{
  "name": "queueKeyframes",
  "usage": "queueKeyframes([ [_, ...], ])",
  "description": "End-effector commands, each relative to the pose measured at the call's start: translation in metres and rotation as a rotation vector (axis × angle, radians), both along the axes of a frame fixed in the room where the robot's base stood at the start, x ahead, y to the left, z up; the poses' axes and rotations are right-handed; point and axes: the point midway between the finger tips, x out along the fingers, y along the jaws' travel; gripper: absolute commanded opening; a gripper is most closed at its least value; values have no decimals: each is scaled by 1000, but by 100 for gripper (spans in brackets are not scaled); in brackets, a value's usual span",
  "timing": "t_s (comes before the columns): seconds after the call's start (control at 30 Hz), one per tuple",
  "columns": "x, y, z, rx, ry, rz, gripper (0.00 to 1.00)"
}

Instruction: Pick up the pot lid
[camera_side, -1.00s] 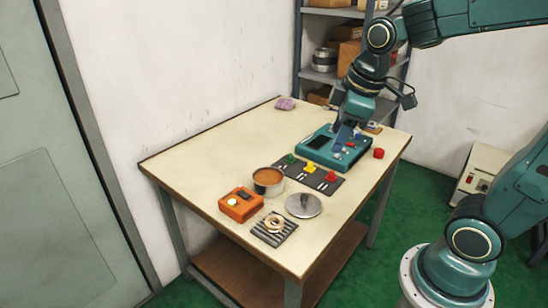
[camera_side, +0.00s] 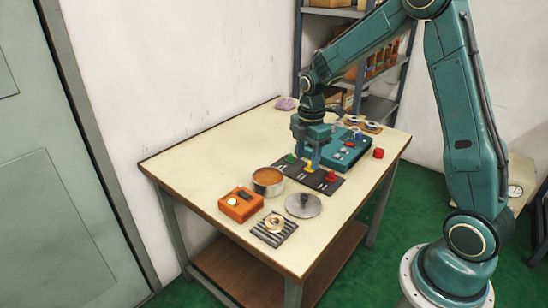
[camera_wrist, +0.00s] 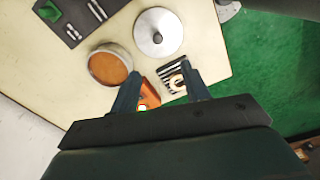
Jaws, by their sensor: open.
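The pot lid (camera_side: 303,205) is a round silver disc with a small knob on top. It lies flat on the table, and in the wrist view the lid (camera_wrist: 158,32) is at the top centre. My gripper (camera_side: 312,158) is above the mat with the coloured pieces, behind the lid in the side view. In the wrist view my gripper (camera_wrist: 163,92) has its two fingers apart with nothing held between them. The lid is beyond the fingertips and not touched. The pot (camera_side: 268,181), silver with orange-brown contents, stands left of the lid; it also shows in the wrist view (camera_wrist: 109,65).
An orange box with buttons (camera_side: 241,204) and a striped pad with a ring (camera_side: 274,229) are near the front edge. A dark mat (camera_side: 327,184) with green, yellow and red pieces and a teal device (camera_side: 345,151) lie behind. The table's front right is bare.

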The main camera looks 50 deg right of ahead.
Motion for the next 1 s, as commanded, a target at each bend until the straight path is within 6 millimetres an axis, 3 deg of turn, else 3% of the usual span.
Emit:
queueKeyframes([
  [0.53,3,-5,-23,5,17,42,47],
  [1.0,3,-5,-86,5,17,41,47],
])
